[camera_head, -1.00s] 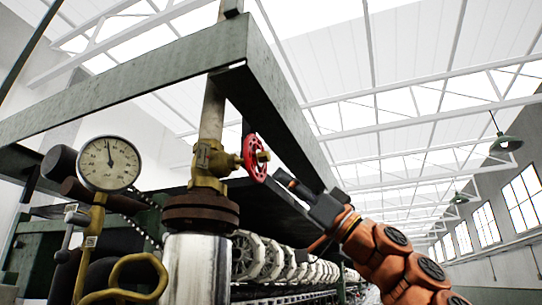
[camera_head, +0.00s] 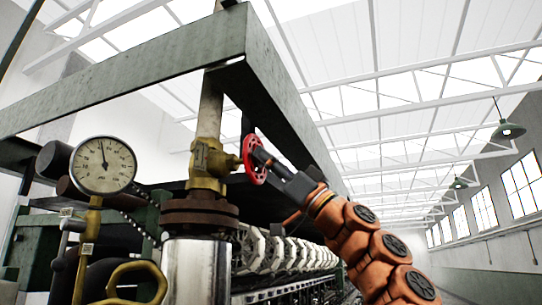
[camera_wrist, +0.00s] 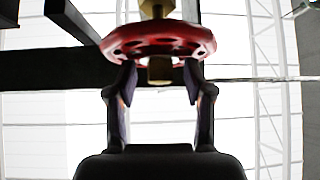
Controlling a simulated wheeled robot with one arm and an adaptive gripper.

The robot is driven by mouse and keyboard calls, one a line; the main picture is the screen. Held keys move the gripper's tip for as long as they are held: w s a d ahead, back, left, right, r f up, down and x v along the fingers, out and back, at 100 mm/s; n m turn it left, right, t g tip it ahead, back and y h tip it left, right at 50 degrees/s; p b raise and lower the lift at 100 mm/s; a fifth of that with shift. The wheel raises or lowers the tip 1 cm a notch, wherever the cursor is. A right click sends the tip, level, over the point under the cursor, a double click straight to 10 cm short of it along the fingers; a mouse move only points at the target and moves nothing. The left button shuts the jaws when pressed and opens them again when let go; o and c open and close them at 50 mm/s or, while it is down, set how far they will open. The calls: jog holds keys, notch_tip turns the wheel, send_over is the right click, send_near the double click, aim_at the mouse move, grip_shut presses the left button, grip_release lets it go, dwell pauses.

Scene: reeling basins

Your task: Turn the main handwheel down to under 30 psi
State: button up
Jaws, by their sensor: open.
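The red handwheel (camera_head: 254,159) sits on the side of a brass valve (camera_head: 211,161) on the vertical pipe. It also shows in the wrist view (camera_wrist: 120,42), with its brass hub nut in the middle. My gripper (camera_head: 264,160) is at the wheel's outer face. In the wrist view my gripper (camera_wrist: 159,76) is open, its two fingers either side of the hub nut with their tips at the wheel's near edge. I cannot tell whether they touch it. The round pressure gauge (camera_head: 103,165) is left of the valve. Its needle points nearly straight up; its numbers are too small to read surely.
A green steel frame (camera_head: 130,80) crosses above the valve, and its beam runs down to the right close over my arm. A rusty flange (camera_head: 200,213) and a shiny cylinder (camera_head: 196,265) stand below. A yellow looped handle (camera_head: 135,280) is at lower left. Right of my arm is open.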

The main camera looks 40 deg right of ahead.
grip_shut()
dwell(0.4)
jog(key=shift+s+m+t+h, duration=0.15)
jog(key=shift+m+t+h, duration=0.3)
jog(key=shift+m, duration=0.35)
jog(key=m+h+p, duration=0.2)
jog(key=m+h, duration=0.4)
jog(key=m, duration=0.2)
jog(key=m+g+h+p, duration=0.1)
jog(key=m+h+p, duration=0.1)
jog(key=m+h, duration=0.5)
jog(key=m+g+h+p, duration=0.1)
jog(key=m+h+p, duration=0.1)
jog(key=m+h, duration=0.4)
jog(key=shift+s+a+r+m+p, duration=0.1)
jog(key=shift+a+r+m+p, duration=0.1)
jog(key=shift+m, duration=0.7)
jog(key=shift+s+a+r+m+p, duration=0.1)
jog(key=shift+m+p, duration=0.1)
jog(key=shift+m, duration=0.7)
jog(key=shift+m+g+h, duration=0.25)
jog(key=shift+m+g, duration=0.05)
jog(key=shift+g, duration=0.15)
